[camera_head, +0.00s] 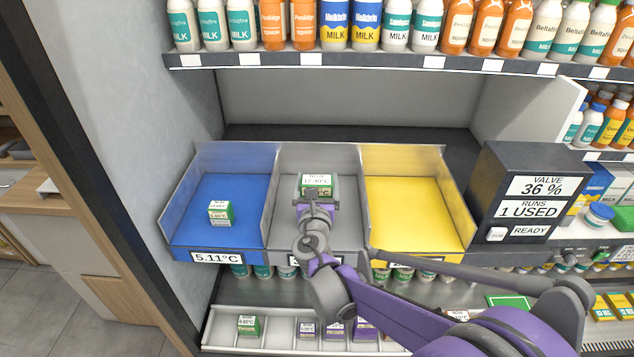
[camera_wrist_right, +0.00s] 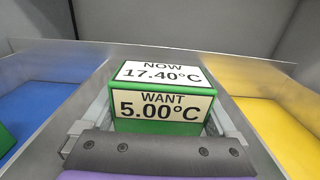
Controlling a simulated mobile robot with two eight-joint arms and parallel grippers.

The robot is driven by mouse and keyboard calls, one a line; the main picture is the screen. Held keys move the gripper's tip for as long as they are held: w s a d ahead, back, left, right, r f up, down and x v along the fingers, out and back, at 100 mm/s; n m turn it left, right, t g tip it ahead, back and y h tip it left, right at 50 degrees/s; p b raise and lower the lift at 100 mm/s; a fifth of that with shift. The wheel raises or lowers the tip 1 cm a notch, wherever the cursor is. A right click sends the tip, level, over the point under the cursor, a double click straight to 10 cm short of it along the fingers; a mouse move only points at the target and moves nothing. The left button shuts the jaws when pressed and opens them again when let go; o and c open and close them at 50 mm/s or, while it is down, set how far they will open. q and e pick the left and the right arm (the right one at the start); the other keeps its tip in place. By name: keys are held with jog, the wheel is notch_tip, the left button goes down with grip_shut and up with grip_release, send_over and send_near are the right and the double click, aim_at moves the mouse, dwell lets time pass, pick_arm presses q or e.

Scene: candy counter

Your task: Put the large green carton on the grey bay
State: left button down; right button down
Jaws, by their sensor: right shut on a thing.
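The large green carton (camera_head: 317,181) is in the grey bay (camera_head: 344,200), between the blue and yellow bays. Its white labels read NOW 17.40°C and WANT 5.00°C in the right wrist view (camera_wrist_right: 160,100). My right gripper (camera_head: 317,194) is inside the grey bay and shut on this carton, one finger on each side. I cannot tell whether the carton's underside touches the bay floor. My left gripper is not in view.
The blue bay (camera_head: 195,200) holds another green carton (camera_head: 220,212) and shows 5.11°C. The yellow bay (camera_head: 415,210) is empty. A dark valve box (camera_head: 525,165) stands to the right. A shelf of bottles (camera_head: 400,62) hangs above; a divided tray (camera_head: 280,330) lies below.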

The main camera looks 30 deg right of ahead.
jog(key=shift+f, duration=0.2)
grip_release()
jog(key=shift+r, duration=0.15)
